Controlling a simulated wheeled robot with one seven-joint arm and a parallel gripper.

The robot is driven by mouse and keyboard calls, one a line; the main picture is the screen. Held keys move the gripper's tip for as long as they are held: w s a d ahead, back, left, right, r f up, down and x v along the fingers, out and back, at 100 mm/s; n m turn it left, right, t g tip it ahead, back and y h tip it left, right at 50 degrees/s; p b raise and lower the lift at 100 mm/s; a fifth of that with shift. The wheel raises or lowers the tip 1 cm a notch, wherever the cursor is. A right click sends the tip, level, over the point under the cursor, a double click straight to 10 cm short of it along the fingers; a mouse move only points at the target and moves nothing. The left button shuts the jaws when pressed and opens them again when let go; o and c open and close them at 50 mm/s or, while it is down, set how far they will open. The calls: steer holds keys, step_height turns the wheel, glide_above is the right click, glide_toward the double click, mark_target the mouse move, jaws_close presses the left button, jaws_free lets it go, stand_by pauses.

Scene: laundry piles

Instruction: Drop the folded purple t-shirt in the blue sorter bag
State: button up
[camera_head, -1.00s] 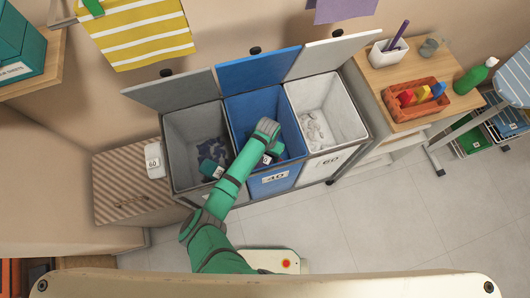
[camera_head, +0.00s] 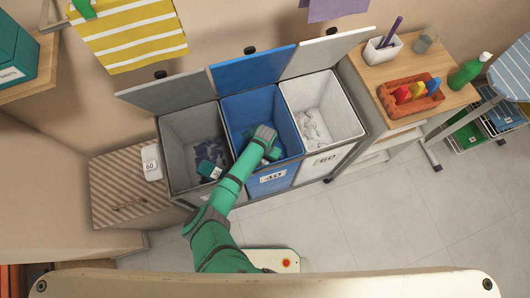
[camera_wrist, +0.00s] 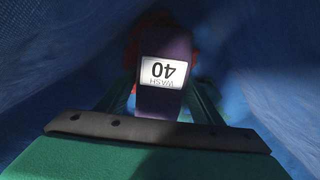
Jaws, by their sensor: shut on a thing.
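The blue sorter bag (camera_head: 235,108) is the middle of three open bags, with a label reading 40 on its front. My green arm reaches over its front edge, and my gripper is down inside it. In the wrist view my gripper (camera_wrist: 163,100) is shut on the folded purple t-shirt (camera_wrist: 178,48), which has a white tag reading WASH 40. The t-shirt hangs between the fingers with the bag's blue walls (camera_wrist: 50,55) around it. In the head view the t-shirt is hidden by my arm and the bag.
Reddish cloth (camera_wrist: 205,35) shows dimly beyond the t-shirt in the bag. A grey bag (camera_head: 170,150) with dark cloth stands left and a white bag (camera_head: 350,118) with pale cloth right. Their lids stand open behind. A side table (camera_head: 385,75) holds an orange basket (camera_head: 400,108).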

steer(key=shift+w+f, duration=0.1)
steer(key=shift+f, duration=0.3)
steer(key=o, duration=0.9)
steer(key=shift+a, duration=0.1)
steer(key=o, duration=0.3)
steer(key=shift+d, duration=0.2)
step_height(320, 180, up, 13)
steer(key=shift+a+r, duration=0.1)
steer(key=shift+r, duration=0.05)
